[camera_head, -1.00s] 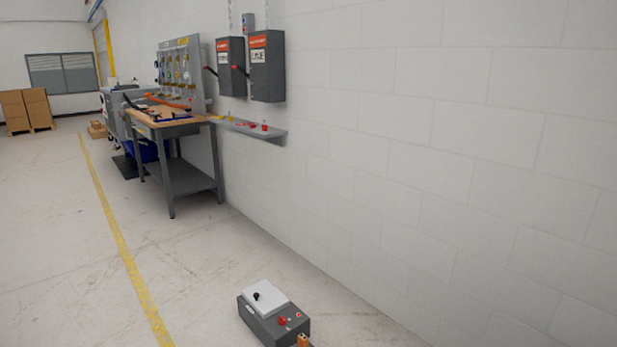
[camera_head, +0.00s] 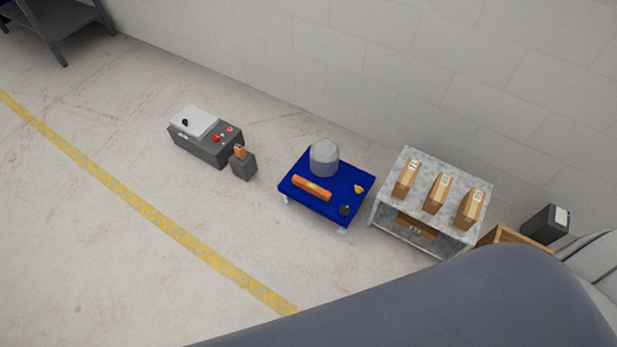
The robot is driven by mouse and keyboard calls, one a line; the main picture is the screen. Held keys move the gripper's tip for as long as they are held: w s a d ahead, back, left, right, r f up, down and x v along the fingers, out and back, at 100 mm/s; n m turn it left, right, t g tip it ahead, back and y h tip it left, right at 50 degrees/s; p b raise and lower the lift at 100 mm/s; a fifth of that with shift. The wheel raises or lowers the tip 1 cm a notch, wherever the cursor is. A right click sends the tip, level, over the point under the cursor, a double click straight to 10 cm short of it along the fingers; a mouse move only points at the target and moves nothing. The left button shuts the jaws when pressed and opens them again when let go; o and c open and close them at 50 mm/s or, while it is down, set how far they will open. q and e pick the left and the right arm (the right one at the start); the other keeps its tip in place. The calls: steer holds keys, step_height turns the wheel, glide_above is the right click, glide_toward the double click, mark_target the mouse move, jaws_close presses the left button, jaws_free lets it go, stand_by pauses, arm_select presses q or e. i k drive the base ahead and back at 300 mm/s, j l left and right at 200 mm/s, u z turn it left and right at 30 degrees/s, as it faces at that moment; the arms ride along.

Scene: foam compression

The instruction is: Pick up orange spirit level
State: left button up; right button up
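The orange spirit level (camera_head: 311,188) lies on a low blue table (camera_head: 329,212), near its front left edge. A grey rounded cylinder (camera_head: 323,157) stands behind it on the same table. A small yellow item (camera_head: 359,189) and a small black round item (camera_head: 344,210) lie to its right. Neither gripper shows in the head view. A large dark blue-grey rounded shape, probably part of my own body, fills the bottom right, well apart from the spirit level.
A grey marbled table (camera_head: 391,219) with three boxes stands right of the blue table. A grey machine (camera_head: 203,149) and a small dark block (camera_head: 243,167) stand to the left. A workbench (camera_head: 60,22) is at upper left. Open floor lies in front, crossed by a yellow line (camera_head: 170,229).

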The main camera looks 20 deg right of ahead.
mark_target(322, 194)
steer(key=i+j+z, duration=0.3)
steer(key=i, duration=0.15)
steer(key=i+j+z, duration=0.3)
steer(key=i+l, duration=0.1)
